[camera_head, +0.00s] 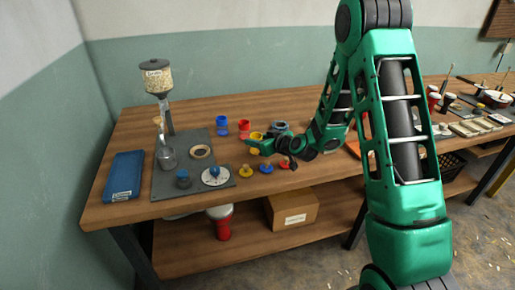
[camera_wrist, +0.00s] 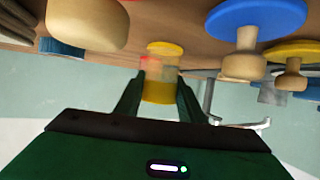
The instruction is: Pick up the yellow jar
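The yellow jar (camera_wrist: 159,93) has yellow ends and a clear middle in the wrist view, which shows the table at the top. It appears to stand on the table. My gripper (camera_wrist: 161,82) has its fingers apart, one on each side of the jar near its upper end. I cannot tell whether they touch it. In the head view the jar (camera_head: 256,136) shows just behind my gripper (camera_head: 250,146), which partly covers it.
A blue jar (camera_head: 222,125) and a red jar (camera_head: 244,128) stand left of the yellow one. In front are a yellow knobbed piece (camera_head: 246,171), a blue one (camera_head: 267,168) and a red one (camera_head: 286,163). A grey mat (camera_head: 200,135) with glassware lies left.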

